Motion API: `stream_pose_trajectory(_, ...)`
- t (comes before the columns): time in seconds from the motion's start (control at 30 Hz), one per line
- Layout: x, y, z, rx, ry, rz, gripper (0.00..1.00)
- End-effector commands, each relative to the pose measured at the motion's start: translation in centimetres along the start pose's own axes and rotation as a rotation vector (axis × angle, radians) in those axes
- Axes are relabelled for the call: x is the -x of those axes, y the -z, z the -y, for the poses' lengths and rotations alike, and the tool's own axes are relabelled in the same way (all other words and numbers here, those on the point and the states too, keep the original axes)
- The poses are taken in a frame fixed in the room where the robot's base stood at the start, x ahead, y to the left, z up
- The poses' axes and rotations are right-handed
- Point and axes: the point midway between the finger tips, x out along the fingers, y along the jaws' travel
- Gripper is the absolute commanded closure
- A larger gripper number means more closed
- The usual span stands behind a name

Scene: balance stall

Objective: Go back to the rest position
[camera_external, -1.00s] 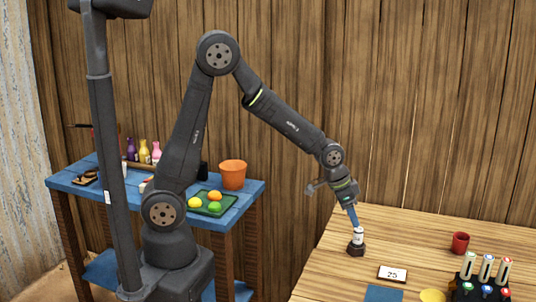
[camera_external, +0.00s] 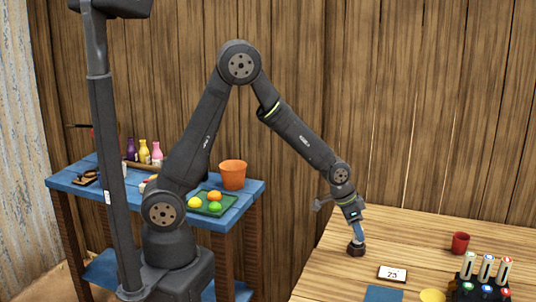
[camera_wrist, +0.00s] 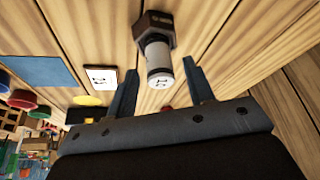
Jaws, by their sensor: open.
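My gripper (camera_external: 359,236) is low over the right-hand wooden table, fingers pointing down. In the wrist view my gripper (camera_wrist: 160,62) is open, with its two blue fingers apart. A white labelled cylinder (camera_wrist: 158,62) stands in a dark hexagonal base (camera_wrist: 153,27), its near end in or just before the gap between the fingers. I cannot tell whether either finger touches it. In the external view the dark base (camera_external: 356,250) sits on the table and the fingers mostly hide the cylinder.
To the right are a number card (camera_external: 392,273), a red cup (camera_external: 460,243), a yellow disc (camera_external: 432,295) and a rack of several labelled cylinders (camera_external: 483,281). A blue mat (camera_external: 384,293) lies in front. A blue side table (camera_external: 240,203) stands behind my arm.

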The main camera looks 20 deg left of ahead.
Motion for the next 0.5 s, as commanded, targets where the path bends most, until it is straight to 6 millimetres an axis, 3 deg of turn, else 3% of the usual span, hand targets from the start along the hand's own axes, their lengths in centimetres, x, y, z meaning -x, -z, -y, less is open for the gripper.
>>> stream_pose_trajectory(0.13,-2.3,-0.3,0.0,-0.001,0.000,0.003,0.52)
stream_pose_trajectory(0.37,2.5,1.8,0.0,-0.002,0.001,-0.004,0.52)
stream_pose_trajectory(0.5,4.1,1.2,-2.6,-0.006,-0.001,-0.003,0.52)
